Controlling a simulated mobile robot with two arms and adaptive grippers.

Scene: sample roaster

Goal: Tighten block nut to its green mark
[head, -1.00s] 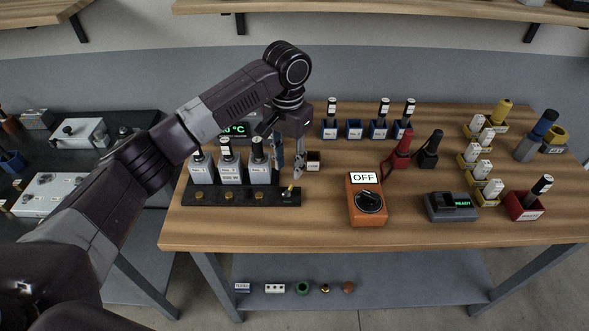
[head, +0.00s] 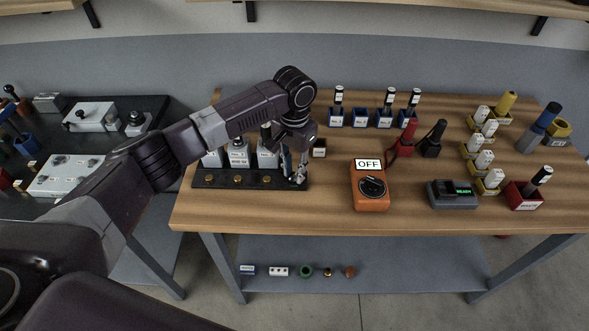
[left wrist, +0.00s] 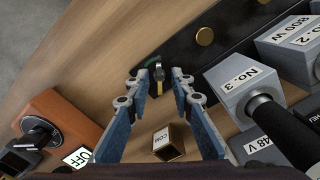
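The black terminal block (head: 225,181) lies along the front left of the wooden table, with several brass studs on it. In the left wrist view, the block nut (left wrist: 158,72) is a small brass piece with a dark part at the block's end (left wrist: 180,50). A green mark (left wrist: 152,60) shows beside it. In the head view my gripper hides the nut. My left gripper (head: 298,182) points down at the block's right end. In the left wrist view its fingers (left wrist: 158,82) are apart, one on each side of the nut; I cannot tell whether they touch it. My right gripper is out of view.
Grey numbered modules (head: 238,153) stand just behind the block; No. 3 (left wrist: 248,92) is close to the fingers. A small COM box (head: 319,148) sits to the right. An orange OFF switch box (head: 369,190) stands further right. Bare wood lies between them.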

